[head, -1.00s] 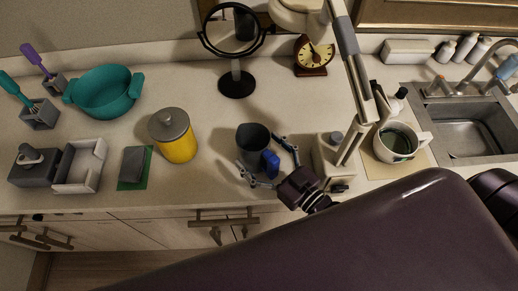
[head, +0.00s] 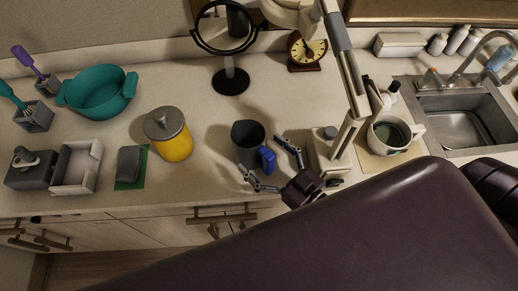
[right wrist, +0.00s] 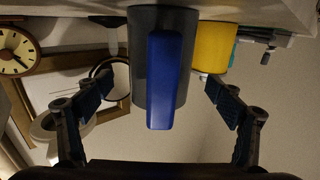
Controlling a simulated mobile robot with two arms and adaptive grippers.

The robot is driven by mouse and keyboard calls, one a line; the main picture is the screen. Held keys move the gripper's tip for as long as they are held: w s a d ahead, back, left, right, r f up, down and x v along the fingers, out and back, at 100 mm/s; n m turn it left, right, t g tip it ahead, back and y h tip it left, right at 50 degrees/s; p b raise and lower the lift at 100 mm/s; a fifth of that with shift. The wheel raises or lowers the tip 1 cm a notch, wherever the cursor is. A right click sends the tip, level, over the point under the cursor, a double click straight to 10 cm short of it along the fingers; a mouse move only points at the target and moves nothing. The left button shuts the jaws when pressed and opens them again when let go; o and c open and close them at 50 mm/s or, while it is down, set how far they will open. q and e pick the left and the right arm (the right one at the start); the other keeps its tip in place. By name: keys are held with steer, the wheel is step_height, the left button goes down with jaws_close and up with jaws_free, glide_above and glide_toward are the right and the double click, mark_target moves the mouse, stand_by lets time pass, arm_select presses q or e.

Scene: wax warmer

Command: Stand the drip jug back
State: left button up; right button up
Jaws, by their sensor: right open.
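The drip jug (head: 246,139) is a dark grey, open-topped jug with a blue handle (head: 267,159). It stands upright on the counter, its handle facing my right gripper (head: 260,154). The right gripper is open, with one finger on each side of the handle and apart from the jug. In the right wrist view, the jug (right wrist: 142,60) and its blue handle fill the middle, between the spread fingers (right wrist: 160,82), with a gap on both sides. My left gripper is not in view.
A yellow canister with a grey lid (head: 170,136) stands left of the jug. A pale box-based lamp stand (head: 329,150) is close right of the gripper. A white mug (head: 413,140) sits on a mat. A round mirror (head: 231,80) stands behind. Bare counter lies left of the jug.

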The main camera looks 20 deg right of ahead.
mark_target(273, 164)
steer(key=shift+p+v, duration=0.6)
steer(key=shift+v, duration=1.95)
step_height(273, 164, up, 10)
